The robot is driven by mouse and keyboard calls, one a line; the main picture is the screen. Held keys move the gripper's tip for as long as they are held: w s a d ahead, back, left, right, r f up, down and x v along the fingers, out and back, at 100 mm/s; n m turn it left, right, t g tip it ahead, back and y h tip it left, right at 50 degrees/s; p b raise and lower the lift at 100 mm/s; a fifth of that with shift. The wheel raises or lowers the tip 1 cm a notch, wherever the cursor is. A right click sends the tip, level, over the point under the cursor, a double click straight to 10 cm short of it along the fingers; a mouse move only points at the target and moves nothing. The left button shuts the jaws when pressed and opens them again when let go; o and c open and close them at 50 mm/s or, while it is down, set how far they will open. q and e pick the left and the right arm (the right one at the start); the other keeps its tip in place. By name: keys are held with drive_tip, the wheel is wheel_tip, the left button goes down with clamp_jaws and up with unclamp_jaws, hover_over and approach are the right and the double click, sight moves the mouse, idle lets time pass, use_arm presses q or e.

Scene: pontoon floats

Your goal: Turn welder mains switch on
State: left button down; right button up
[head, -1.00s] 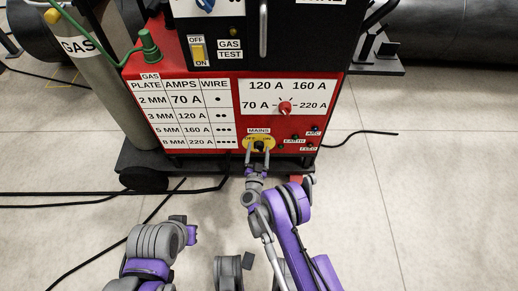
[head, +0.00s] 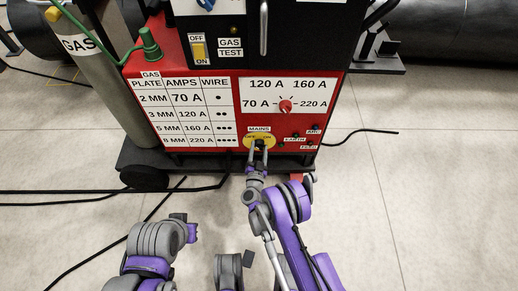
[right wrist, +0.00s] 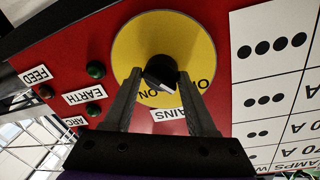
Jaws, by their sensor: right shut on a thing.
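The mains switch is a dark knob (right wrist: 160,70) on a yellow round plate (head: 249,141) low on the welder's red front (head: 205,75), under the MAINS label (head: 259,129). The plate also shows in the right wrist view (right wrist: 140,35), with an ON label and a partly hidden label beside the knob. My right gripper (head: 259,146) is shut on the knob, one finger on each side. The fingers hide part of the plate and lettering.
A red current dial (head: 285,107) sits above the switch, with small EARTH, ARC and FEED lamps to the right. A yellow gas switch (head: 199,52) is higher up. A gas cylinder (head: 95,75) stands at left. Black cables (head: 100,199) lie on the floor.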

drive_tip(key=m, duration=0.8)
drive_tip(key=shift+a+r+g+y, duration=0.1)
drive_tip(key=shift+r+g+y, duration=0.05)
drive_tip(key=shift+g+y, duration=0.2)
drive_tip(key=m, duration=0.4)
drive_tip(key=shift+w+y, duration=0.1)
drive_tip(key=shift+y, duration=0.15)
clamp_jaws()
unclamp_jaws()
drive_tip(key=shift+d+m+g+y, duration=0.15)
drive_tip(key=shift+d+m, duration=0.05)
drive_tip(key=shift+m, duration=0.75)
drive_tip(key=shift+d+m+g+y, duration=0.1)
drive_tip(key=shift+d+m+y, duration=0.05)
drive_tip(key=shift+m, duration=0.8)
drive_tip(key=o, duration=1.3)
drive_tip(key=shift+a, duration=0.1)
